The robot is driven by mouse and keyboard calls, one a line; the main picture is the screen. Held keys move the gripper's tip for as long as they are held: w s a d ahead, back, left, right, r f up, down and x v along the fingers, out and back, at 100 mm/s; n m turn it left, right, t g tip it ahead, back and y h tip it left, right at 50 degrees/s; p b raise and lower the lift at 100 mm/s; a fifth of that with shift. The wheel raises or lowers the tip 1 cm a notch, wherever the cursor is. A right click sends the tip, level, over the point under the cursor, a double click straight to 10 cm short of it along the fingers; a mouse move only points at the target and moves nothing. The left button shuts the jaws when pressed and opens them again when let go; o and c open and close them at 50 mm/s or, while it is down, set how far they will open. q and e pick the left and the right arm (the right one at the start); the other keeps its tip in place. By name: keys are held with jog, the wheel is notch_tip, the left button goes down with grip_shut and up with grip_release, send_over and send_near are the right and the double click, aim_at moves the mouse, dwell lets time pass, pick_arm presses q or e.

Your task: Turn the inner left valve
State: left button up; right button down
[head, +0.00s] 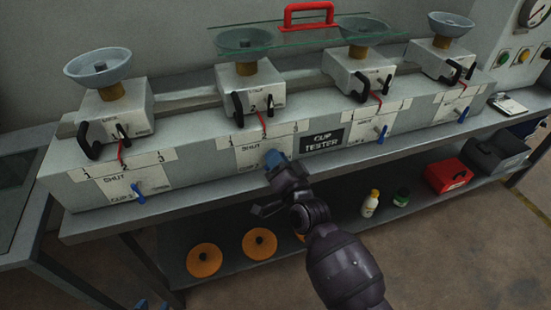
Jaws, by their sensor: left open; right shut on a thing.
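The cup tester is a long grey bench unit with several cup stations. The inner left station, second from the left, has a white front panel (250,156) marked SHUT. My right gripper (274,159) is at the lower right of this panel, its blue fingertips shut on the inner left valve, which they hide. How far the valve is turned cannot be seen. My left gripper (152,304) shows only its blue, separated fingertips at the bottom edge, low and away from the unit; it is open and empty.
Other blue valve handles show at the outer left (138,194), inner right (382,134) and outer right (463,114). A glass plate with a red handle (309,14) lies over the two inner cups. The lower shelf holds orange discs (204,260), bottles and a red box (449,176).

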jog(key=m, duration=0.4)
jog(key=shift+d+f+t+h, duration=0.1)
jog(key=shift+f+t+h, duration=0.1)
jog(key=shift+t+h, duration=0.2)
jog(key=m+h+b, duration=0.1)
jog(key=m, duration=0.4)
jog(key=shift+f+t, duration=0.15)
jog(key=shift+t, duration=0.15)
jog(key=shift+m, duration=0.4)
jog(key=c, duration=1.1)
grip_release()
jog(key=v, duration=1)
jog(key=shift+s, duration=0.4)
jog(key=shift+d+f, duration=0.1)
